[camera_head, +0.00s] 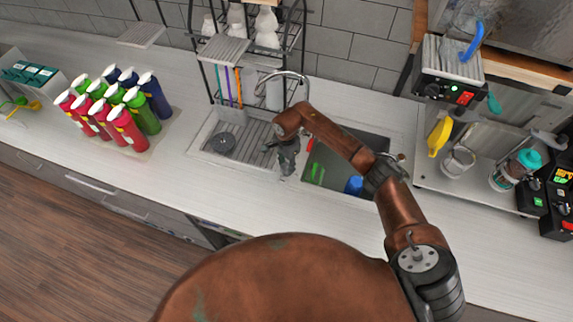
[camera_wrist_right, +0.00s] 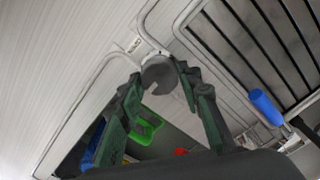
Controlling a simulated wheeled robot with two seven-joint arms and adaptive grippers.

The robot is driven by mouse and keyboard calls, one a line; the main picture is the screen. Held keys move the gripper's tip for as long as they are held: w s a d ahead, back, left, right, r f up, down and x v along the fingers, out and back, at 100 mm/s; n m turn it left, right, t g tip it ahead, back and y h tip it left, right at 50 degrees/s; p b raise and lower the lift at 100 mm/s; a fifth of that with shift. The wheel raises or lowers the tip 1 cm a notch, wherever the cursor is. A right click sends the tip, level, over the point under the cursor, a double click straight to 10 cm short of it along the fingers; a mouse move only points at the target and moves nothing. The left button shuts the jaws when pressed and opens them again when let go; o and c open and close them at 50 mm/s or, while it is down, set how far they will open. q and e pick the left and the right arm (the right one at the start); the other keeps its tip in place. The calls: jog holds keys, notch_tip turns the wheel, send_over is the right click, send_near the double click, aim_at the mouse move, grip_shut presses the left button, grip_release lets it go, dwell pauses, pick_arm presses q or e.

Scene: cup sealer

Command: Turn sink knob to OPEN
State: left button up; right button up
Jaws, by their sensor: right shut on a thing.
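The sink knob (camera_wrist_right: 158,74) is a round grey knob, seen between my right fingertips in the right wrist view. A small label plate sits on the rim beside it; its text is too small to read. My right gripper (camera_wrist_right: 160,82) is shut on the knob, with one dark green finger on each side. In the head view my right gripper (camera_head: 287,162) points down at the sink's front edge, between drainboard and basin, and hides the knob. The curved metal faucet (camera_head: 290,76) stands behind. My left gripper is not in view.
The sink basin (camera_head: 372,145) holds a blue item (camera_head: 353,185) and green things. The ribbed drainboard (camera_head: 236,133) lies left. Several colored bottles (camera_head: 125,128) stand further left. A machine shelf (camera_head: 430,170) with a yellow-handled tool stands right. The front counter is clear.

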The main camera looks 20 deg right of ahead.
jog(key=c, duration=0.5)
jog(key=shift+o, duration=0.2)
jog(key=shift+f+m+b, duration=0.15)
jog(key=shift+m+b, duration=1.05)
jog(key=shift+b, duration=0.3)
jog(key=shift+m+b, duration=0.75)
jog(key=shift+m, duration=0.15)
jog(key=m+b, duration=0.2)
jog(key=m, duration=0.1)
jog(key=shift+m, duration=0.3)
jog(key=m+b, duration=0.2)
jog(key=m, duration=0.3)
jog(key=m+b, duration=0.1)
jog(key=m, duration=0.4)
jog(key=shift+r, duration=0.2)
jog(key=o, duration=1.2)
jog(key=shift+c, duration=0.2)
